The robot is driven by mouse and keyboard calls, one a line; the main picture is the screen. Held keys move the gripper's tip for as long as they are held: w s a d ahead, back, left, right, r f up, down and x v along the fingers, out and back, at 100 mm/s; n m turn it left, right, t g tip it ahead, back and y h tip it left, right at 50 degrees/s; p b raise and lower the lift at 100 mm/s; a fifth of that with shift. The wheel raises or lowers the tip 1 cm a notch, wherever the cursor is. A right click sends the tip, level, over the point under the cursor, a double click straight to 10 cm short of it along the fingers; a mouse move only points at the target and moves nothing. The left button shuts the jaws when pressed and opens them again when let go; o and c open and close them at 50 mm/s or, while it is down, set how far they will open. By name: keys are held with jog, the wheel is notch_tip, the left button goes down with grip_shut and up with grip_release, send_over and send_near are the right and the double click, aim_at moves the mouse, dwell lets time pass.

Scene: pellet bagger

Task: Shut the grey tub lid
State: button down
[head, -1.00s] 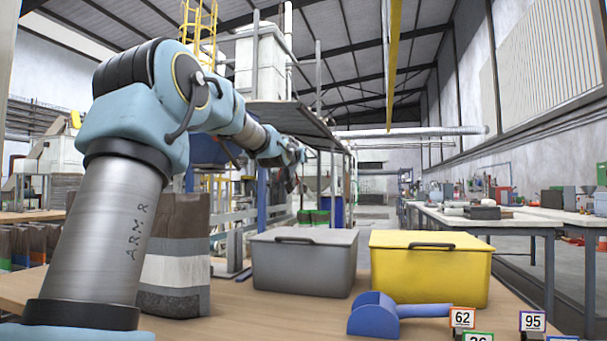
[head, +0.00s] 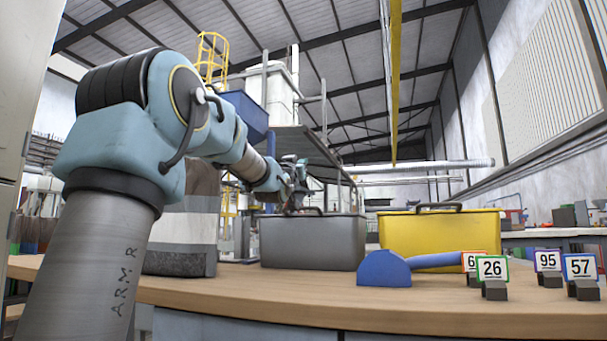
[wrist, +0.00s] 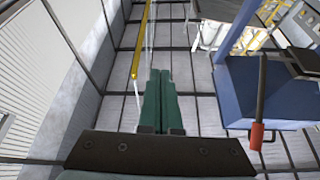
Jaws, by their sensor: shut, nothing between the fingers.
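The grey tub (head: 312,243) stands on the wooden bench, left of the yellow tub. Its grey lid is seen almost edge-on and looks flat on the rim, with a dark handle (head: 305,210) on top. From this low angle I cannot tell whether a small gap remains. My gripper (head: 294,172) appears above the tub's left part in the head view, apart from the lid as far as I can tell. In the wrist view its green fingers (wrist: 157,100) are together and empty, against the roof. The tub does not show in the wrist view.
The yellow tub (head: 440,235) has a dark handle on top. A blue scoop (head: 385,268) lies in front of the tubs, with several number cards (head: 492,270) to its right. A striped sack (head: 185,235) stands left. The wrist view shows a blue hopper (wrist: 250,88) with a red-gripped lever (wrist: 257,137).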

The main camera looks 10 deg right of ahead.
notch_tip(320, 180, down, 15)
jog(key=s+a+b, duration=0.1)
jog(key=s+b, duration=0.1)
jog(key=b, duration=1)
jog(key=shift+s+a, duration=0.35)
jog(key=shift+s, duration=0.05)
jog(key=s+a+p, duration=0.4)
jog(key=s+a, duration=0.3)
jog(key=s, duration=0.6)
jog(key=shift+s+a+r+t, duration=0.15)
jog(key=shift+s+t, duration=0.05)
jog(key=shift+t, duration=0.1)
